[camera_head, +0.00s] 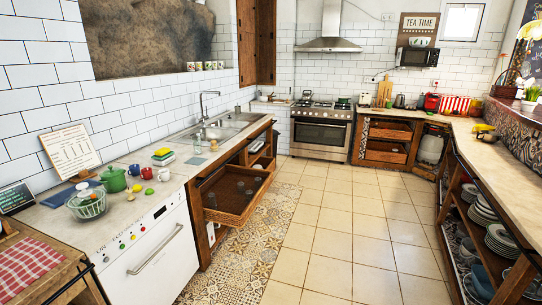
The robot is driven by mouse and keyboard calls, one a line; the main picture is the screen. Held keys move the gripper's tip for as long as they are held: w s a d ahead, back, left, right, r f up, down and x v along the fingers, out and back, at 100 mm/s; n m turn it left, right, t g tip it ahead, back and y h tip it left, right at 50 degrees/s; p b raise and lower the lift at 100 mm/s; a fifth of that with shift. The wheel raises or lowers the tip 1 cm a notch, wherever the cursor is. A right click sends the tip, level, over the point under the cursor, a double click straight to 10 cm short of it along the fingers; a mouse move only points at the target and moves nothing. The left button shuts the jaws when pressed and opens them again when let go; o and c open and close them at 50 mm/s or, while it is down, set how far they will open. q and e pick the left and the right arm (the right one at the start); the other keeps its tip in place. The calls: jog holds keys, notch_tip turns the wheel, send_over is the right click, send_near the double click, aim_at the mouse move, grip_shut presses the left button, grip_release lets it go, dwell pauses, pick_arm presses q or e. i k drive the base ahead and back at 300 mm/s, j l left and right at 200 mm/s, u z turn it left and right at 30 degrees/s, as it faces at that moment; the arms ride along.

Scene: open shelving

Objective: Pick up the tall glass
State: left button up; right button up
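No tall glass can be made out for certain. A pulled-out wooden drawer (226,218) under the left counter holds several small clear or dark items that look like glassware (211,200), too small to tell which is tall. A small clear item (197,146), maybe a glass, stands on the left counter near the sink (215,132). Neither of my grippers is in view.
The tiled floor (345,215) between the counters is clear. The drawer juts out over the floor on the left. A white dishwasher (150,255) stands nearer, left. Open shelves with stacked plates (500,240) line the right; a stove (320,132) is at the back.

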aim_at(196, 141)
jog(key=i+u, duration=0.1)
jog(key=i, duration=0.35)
jog(key=i+l+u, duration=0.15)
jog(key=i, duration=0.3)
jog(key=i+l+u, duration=0.1)
jog(key=i, duration=0.35)
jog(key=i+l+u, duration=0.1)
jog(key=i, duration=0.35)
jog(key=i+l+u, duration=0.1)
jog(key=i+l, duration=0.15)
jog(key=i, duration=0.2)
jog(key=i+l+u, duration=0.2)
jog(key=i+u, duration=0.25)
jog(key=i+l+u, duration=0.25)
jog(key=u, duration=0.2)
jog(key=i+l+u, duration=0.2)
jog(key=l+u, duration=0.3)
jog(key=i+l+u, duration=0.2)
jog(key=l+u, duration=0.35)
jog(key=l, duration=0.25)
